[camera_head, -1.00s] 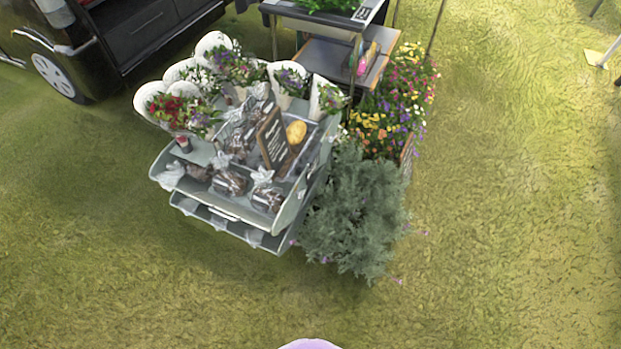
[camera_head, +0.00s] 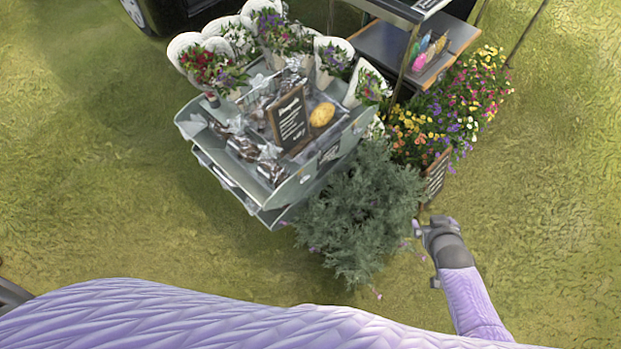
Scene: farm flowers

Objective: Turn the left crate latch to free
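I cannot make out any crate latch in the head view. A box planter (camera_head: 436,178) with a dark lettered side holds bright flowers right of centre; I cannot tell whether it is the crate meant. A grey tiered display stand (camera_head: 297,186) stands left of centre. My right gripper (camera_head: 424,256) is low at the right, over the grass, just right of the grey-green bush and below the planter. Its two fingers look spread, with nothing between them. My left gripper is not in view.
A grey-green bush (camera_head: 358,215) stands between the stand and my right gripper. Wrapped bouquets (camera_head: 205,62) and a small chalkboard sign (camera_head: 289,119) are on the stand. A table (camera_head: 408,52) stands behind. Grass on the right (camera_head: 570,190) is clear.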

